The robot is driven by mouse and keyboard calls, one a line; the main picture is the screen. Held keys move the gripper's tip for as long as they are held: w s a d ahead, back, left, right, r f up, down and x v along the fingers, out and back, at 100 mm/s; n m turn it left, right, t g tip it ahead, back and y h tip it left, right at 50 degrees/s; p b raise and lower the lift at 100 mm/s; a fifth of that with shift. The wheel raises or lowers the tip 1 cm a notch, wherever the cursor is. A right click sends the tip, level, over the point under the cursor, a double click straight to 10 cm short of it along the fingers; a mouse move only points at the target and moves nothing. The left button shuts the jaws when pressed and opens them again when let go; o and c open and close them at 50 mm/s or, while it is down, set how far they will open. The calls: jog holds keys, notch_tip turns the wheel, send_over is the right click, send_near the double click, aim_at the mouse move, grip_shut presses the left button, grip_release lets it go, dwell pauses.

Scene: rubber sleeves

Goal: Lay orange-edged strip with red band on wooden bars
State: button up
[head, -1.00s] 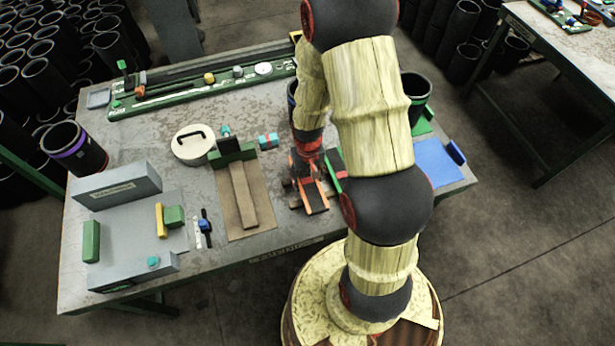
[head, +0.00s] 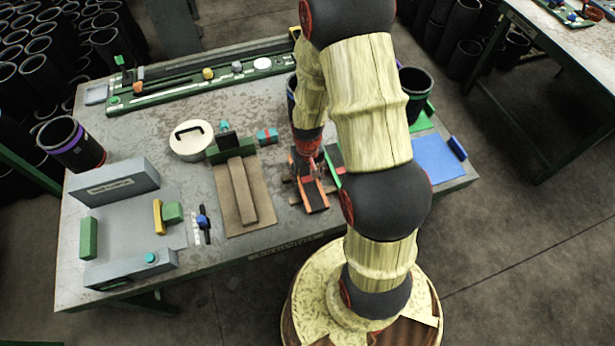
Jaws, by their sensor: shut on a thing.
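The orange-edged strip (head: 315,198) is dark with orange along its edges. It shows at the front middle of the table, just below my gripper, with its near end over the wooden bars (head: 296,199). My gripper (head: 308,173) points down and is shut on the strip's far part. A little red shows there, but the fingers and arm hide most of the band. The bars show only as short brown ends beside the strip. I cannot tell whether the strip touches them. A green-edged strip (head: 335,157) lies just right of my gripper, partly behind my arm.
Left of the bars is a brown board (head: 262,215) with a wooden block and a green stop. A blue sheet (head: 436,158) lies right. My arm hides the table's middle right.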

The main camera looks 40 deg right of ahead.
jog(key=shift+f, duration=0.3)
jog(key=o, duration=1.3)
jog(key=shift+o, duration=0.4)
notch_tip(320, 180, up, 12)
notch_tip(320, 180, up, 24)
jog(key=n+t+b, duration=0.3)
jog(key=t, duration=0.3)
send_over(311, 188)
jog(key=s+a, duration=0.9)
jog(key=a, duration=0.2)
jog(key=shift+f, duration=0.2)
